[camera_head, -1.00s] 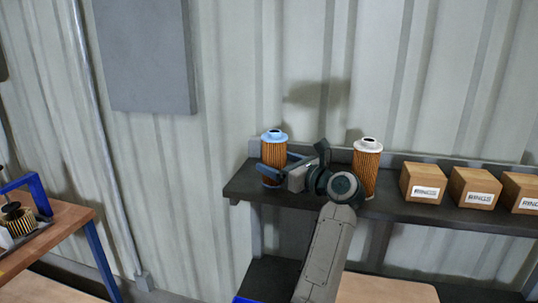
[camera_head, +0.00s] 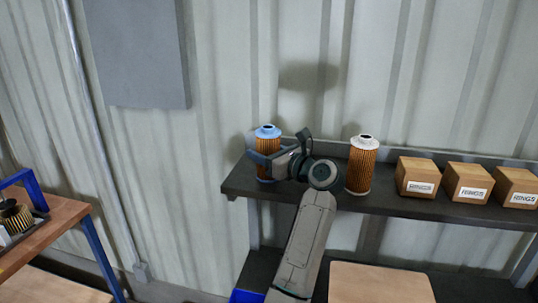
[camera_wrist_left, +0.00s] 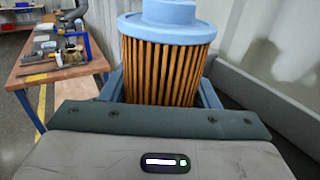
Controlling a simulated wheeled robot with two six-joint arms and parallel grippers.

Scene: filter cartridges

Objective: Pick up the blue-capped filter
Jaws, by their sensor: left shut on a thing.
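The blue-capped filter (camera_head: 268,143), with an orange-brown pleated body, stands upright at the left end of the dark shelf (camera_head: 232,188). My left gripper (camera_head: 266,158) reaches it from the right and is shut on its body below the cap. The left wrist view shows the blue cap and pleats of the blue-capped filter (camera_wrist_left: 162,66) up close, with the fingers on either side. I cannot tell whether its base is clear of the shelf. A white-capped filter (camera_head: 362,168) stands upright to the right of my left wrist. My right gripper is not in view.
Several cardboard boxes labelled RINGS (camera_head: 468,183) line the shelf on the right. The corrugated wall is close behind. A workbench (camera_head: 48,232) with a blue-framed fixture stands at the left. Another cardboard box (camera_head: 380,283) is below the shelf.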

